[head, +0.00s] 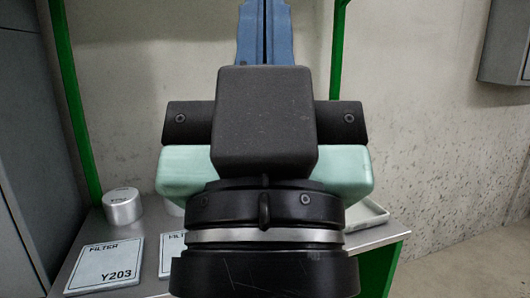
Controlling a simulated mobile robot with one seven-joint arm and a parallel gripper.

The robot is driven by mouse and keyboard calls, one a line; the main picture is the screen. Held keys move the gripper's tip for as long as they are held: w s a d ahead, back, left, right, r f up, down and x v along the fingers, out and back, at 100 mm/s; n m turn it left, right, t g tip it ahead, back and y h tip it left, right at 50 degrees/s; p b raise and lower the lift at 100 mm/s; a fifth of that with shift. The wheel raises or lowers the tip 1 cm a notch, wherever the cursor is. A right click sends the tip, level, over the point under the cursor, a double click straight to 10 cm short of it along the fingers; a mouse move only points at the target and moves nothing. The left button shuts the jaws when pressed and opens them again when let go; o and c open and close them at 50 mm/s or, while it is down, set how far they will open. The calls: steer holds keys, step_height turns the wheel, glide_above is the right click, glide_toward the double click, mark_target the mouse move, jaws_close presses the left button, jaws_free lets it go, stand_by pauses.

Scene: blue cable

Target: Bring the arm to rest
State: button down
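My arm's dark wrist and mint-green gripper body fill the middle of the head view. My gripper (265,8) points up and away from me, with its two blue fingers side by side at the top edge of the picture. Only a thin dark seam shows between the fingers, and I see nothing held in them. The very tips may be cut off by the picture's edge. No blue cable can be made out apart from the fingers.
A grey table (110,240) with green posts (75,95) stands behind my arm. On it are a silver round can (122,206), a flat white "FILTER Y203" box (104,265), a second filter box (172,255) and a pale tray (366,214), both partly hidden. A grey wall box (505,45) hangs right.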

step_height(320, 180, up, 26)
steer(key=p, duration=2.3)
steer(key=shift+p, duration=0.3)
